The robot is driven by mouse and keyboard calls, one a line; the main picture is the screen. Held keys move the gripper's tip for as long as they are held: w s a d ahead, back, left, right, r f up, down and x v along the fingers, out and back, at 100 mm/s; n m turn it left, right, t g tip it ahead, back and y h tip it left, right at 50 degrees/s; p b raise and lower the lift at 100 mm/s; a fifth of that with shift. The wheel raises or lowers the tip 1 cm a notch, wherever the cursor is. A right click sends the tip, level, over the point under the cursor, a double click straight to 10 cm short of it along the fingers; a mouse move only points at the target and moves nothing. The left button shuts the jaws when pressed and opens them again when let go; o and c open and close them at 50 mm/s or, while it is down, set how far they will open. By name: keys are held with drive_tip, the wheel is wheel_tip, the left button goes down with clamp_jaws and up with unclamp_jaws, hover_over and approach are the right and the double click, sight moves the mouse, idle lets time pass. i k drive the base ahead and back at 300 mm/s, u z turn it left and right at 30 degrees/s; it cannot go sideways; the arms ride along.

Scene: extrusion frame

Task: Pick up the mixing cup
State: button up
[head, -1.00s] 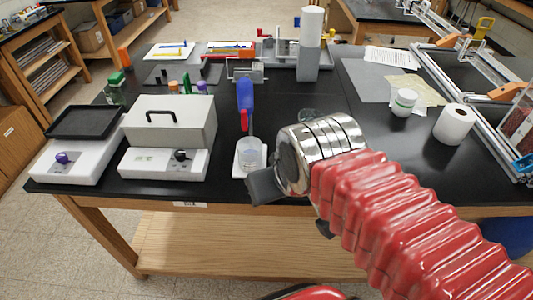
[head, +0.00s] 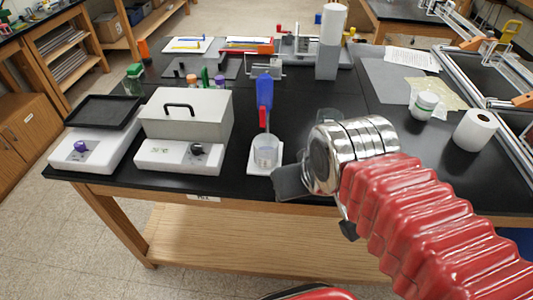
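My gripper (head: 290,183) is at the end of the red-sleeved arm with a shiny metal wrist. One dark finger shows to the right of the cup, apart from it.
A grey lidded box device (head: 187,115) and a white device with a black tray (head: 104,110) stand left of the cup. A white paper roll (head: 475,130) and a white jar with a green band (head: 424,105) are at right.

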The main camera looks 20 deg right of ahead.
sight(265, 145)
drive_tip(key=u, duration=0.4)
drive_tip(key=k, duration=1.1)
drive_tip(key=z, duration=0.65)
drive_tip(key=i, duration=1)
drive_tip(key=u, duration=0.05)
